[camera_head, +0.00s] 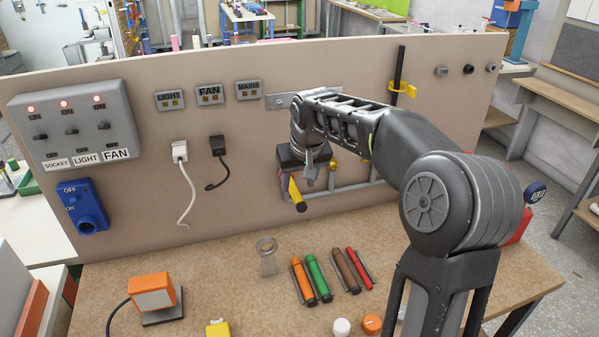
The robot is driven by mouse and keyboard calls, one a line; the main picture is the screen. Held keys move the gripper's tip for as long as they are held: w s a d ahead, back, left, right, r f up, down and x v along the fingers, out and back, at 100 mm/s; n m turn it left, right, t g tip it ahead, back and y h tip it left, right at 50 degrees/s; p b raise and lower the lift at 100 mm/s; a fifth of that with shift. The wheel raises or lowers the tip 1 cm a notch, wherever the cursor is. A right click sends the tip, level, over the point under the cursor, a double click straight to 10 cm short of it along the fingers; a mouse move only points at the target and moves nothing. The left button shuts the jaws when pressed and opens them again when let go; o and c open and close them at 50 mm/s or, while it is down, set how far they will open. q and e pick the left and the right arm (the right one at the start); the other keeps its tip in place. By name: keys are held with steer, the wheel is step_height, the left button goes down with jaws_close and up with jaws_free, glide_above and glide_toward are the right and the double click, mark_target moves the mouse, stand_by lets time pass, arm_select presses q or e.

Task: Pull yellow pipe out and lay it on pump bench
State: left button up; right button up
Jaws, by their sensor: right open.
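The yellow pipe (296,192) has a dark end and sticks out at a tilt from the grey pipework (345,190) on the upright tan panel. My right arm reaches in from the right, and my right gripper (309,178) is at the pipe, with its fingers apart. The gripper and wrist hide the pipe's upper part, and I cannot tell whether the fingers touch it. The brown bench top (215,275) lies below the panel. I cannot tell from this view whether it is the pump bench. My left gripper is not in view.
Orange, green, brown and red cylinders (317,278) lie on the bench, with a clear ring-topped piece (266,257) to their left. An orange box lamp (153,295) stands front left. Switches (75,125) and a blue socket (82,207) are on the panel. The bench's middle left is clear.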

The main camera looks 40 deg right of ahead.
mark_target(296, 192)
steer(key=shift+p+x, duration=0.4)
steer(key=shift+x, duration=1.95)
steer(key=shift+r, duration=0.1)
jaws_close()
